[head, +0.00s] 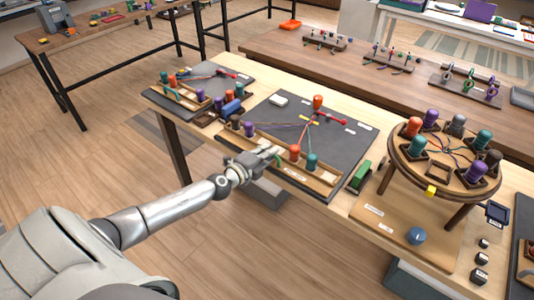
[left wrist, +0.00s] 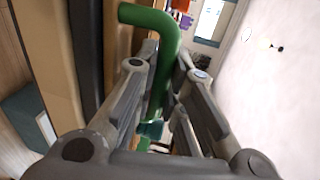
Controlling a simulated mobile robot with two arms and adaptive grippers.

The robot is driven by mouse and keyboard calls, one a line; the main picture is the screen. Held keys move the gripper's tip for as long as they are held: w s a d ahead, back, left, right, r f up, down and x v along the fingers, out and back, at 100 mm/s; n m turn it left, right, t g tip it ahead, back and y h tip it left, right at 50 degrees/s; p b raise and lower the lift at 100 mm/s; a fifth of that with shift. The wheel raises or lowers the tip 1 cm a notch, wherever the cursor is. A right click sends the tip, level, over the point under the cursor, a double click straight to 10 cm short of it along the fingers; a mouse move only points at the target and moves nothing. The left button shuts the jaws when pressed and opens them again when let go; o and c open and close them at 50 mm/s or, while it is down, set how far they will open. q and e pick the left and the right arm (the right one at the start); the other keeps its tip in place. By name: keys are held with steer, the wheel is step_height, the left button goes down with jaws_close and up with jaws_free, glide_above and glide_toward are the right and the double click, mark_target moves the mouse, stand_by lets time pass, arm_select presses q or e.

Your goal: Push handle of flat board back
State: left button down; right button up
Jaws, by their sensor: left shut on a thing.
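The flat board (head: 335,145) is a dark slab lying on the light wooden table, with a wooden rack (head: 322,177) along its near edge. Cords spread over it from a red post. A green bent handle (left wrist: 150,17) fills the upper middle of the left wrist view; a bit of green also shows at the fingers in the head view. My left gripper (head: 268,156) is at the board's near edge, shut on the green handle, whose lower part lies between the fingers (left wrist: 166,105). The fingers partly hide the handle in the head view. My right gripper is not in view.
Orange (head: 295,152) and teal (head: 311,160) bobbins stand in the rack beside my left gripper. A green block (head: 361,174) lies right of the board, near a round braiding stand (head: 395,160). Another dark board (head: 215,80) lies to the left. Floor is open in front.

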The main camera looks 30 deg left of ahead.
mark_target(276, 145)
arm_select(q)
steer(key=x, duration=0.4)
steer(key=shift+w+r, duration=0.25)
steer(key=shift+r, duration=0.05)
steer(key=shift+a+r, duration=0.1)
steer(key=shift+r, duration=0.1)
steer(key=c, duration=1.8)
jaws_free()
steer(key=shift+o, duration=0.2)
steer(key=shift+w+f, duration=0.15)
steer(key=d+v, duration=0.1)
steer(key=v, duration=1.1)
steer(key=shift+a, duration=0.4)
